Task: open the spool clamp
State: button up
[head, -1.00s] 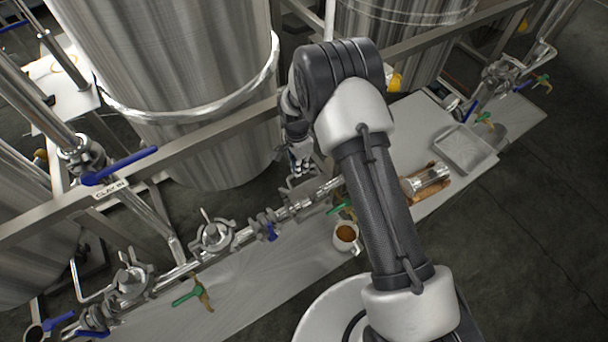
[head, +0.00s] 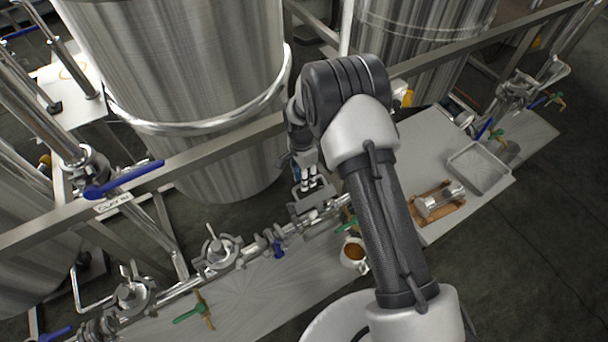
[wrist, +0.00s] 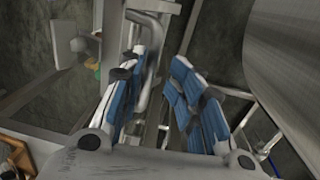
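My gripper (head: 309,186) is over the pipe line at the back edge of the bench, fingers pointing down. In the wrist view my gripper (wrist: 157,65) has its two blue-padded fingers apart, with a grey pipe or fitting seen between and beyond them; I cannot tell whether they touch it. Several metal clamps sit along the pipe line, one with an upright handle (head: 217,250) and another further left (head: 131,293). I cannot tell which is the spool clamp; the fitting under my gripper (head: 312,212) is partly hidden by my gripper and arm.
Large steel tanks (head: 180,75) and a frame rail (head: 230,145) stand behind the pipe line. On the bench are a cup of brown contents (head: 354,255), a glass cylinder on a brown stand (head: 438,201) and a grey tray (head: 480,168). Blue and green valve handles stick out.

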notch_tip(320, 180, up, 12)
jog(key=shift+w+a, duration=0.25)
jog(key=shift+w, duration=0.2)
dwell(0.4)
